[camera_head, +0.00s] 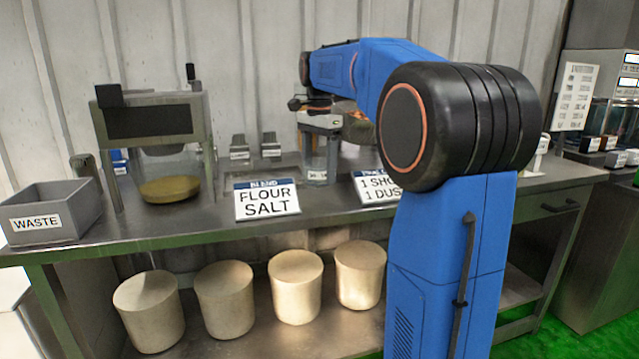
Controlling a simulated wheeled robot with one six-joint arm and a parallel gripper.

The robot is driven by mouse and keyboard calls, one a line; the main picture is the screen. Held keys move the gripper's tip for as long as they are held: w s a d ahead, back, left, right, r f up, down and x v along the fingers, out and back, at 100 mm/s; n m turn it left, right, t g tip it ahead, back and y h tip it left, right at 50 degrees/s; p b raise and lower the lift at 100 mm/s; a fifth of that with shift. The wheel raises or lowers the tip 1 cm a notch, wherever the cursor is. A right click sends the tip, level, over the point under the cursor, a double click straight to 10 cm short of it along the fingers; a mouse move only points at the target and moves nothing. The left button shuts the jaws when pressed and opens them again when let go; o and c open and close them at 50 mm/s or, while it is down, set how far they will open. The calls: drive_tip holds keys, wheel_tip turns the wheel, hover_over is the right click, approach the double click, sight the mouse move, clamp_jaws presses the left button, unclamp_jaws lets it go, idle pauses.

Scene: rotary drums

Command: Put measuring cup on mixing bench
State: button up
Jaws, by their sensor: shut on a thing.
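The mixing bench (336,206) is a long grey metal table with a dark green front edge, running across the view. My gripper (319,150) points down over the middle of the bench, behind the two white cards. It is shut on a small clear cup with a white label, which I take for the measuring cup (317,174). The cup looks upright, at or just above the bench top; I cannot tell whether it touches. My blue arm hides part of the bench on the right.
A grey WASTE bin (48,215) stands at the left end. A press-like machine (152,119) with a round tan pan (169,189) is beside it. Several beige drums (296,287) sit on the lower shelf.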

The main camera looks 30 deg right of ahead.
sight(319, 183)
drive_tip(key=shift+f, duration=2.2)
drive_tip(key=shift+f, duration=0.15)
drive_tip(key=o, duration=1.1)
wheel_tip(319, 183, up, 12)
